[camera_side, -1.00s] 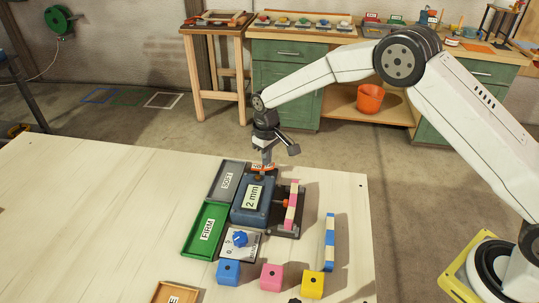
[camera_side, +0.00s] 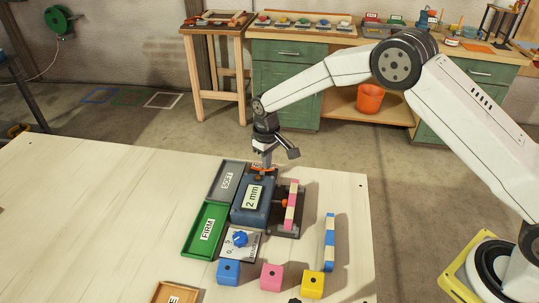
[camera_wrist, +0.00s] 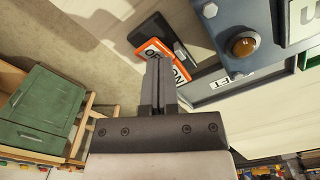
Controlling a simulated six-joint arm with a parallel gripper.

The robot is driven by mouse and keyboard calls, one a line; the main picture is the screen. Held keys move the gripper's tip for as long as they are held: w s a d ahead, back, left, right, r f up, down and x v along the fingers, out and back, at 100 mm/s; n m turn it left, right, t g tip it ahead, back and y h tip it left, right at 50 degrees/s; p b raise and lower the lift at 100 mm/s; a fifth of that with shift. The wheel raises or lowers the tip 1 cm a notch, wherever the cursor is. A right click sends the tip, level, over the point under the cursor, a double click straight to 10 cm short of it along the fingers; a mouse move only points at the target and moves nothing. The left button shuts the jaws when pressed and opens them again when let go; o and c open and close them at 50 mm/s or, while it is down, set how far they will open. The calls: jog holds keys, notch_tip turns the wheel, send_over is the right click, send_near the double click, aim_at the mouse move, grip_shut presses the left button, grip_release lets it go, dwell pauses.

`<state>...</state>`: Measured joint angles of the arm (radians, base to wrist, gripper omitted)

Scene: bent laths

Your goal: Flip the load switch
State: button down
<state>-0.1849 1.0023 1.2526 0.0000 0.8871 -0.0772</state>
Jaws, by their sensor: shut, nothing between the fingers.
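The load switch shows in the wrist view as an orange-and-white lettered plate (camera_wrist: 158,57) beside a dark part; the lettering is partly hidden by my fingers. In the side view a bit of the orange plate (camera_side: 262,167) shows at the back of the blue block marked "2 mm" (camera_side: 253,197). My gripper (camera_side: 267,164) points down just over that plate. In the wrist view its fingers (camera_wrist: 159,66) are together, with nothing between them, and overlap the plate's edge. I cannot tell whether they touch the switch, nor its lever position.
A grey SOFT tray (camera_side: 227,181) and a green FIRM tray (camera_side: 206,230) lie left of the block. A pink-and-white lath (camera_side: 292,205) stands at its right, a blue-and-white lath (camera_side: 330,242) farther right. Blue, pink and yellow cubes (camera_side: 312,285) stand in front.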

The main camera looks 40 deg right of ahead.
aim_at(272, 167)
jog(key=shift+f, duration=0.15)
dwell(0.3)
jog(key=shift+r, duration=3.5)
jog(key=shift+s+d+r, duration=0.4)
jog(key=shift+s+d, duration=0.05)
jog(key=shift+s, duration=0.15)
jog(key=s+d+m+t, duration=0.1)
jog(key=s+d, duration=0.2)
jog(key=s, duration=0.5)
jog(key=s+d+r+m, duration=0.1)
jog(key=s+d, duration=0.2)
jog(key=s, duration=0.6)
jog(key=s+d+r+m+t, duration=0.1)
jog(key=s+d, duration=0.2)
jog(key=s, duration=0.6)
jog(key=shift+s+d+r+t, duration=0.15)
jog(key=shift+s+d+t, duration=0.05)
jog(key=shift+d+t, duration=0.1)
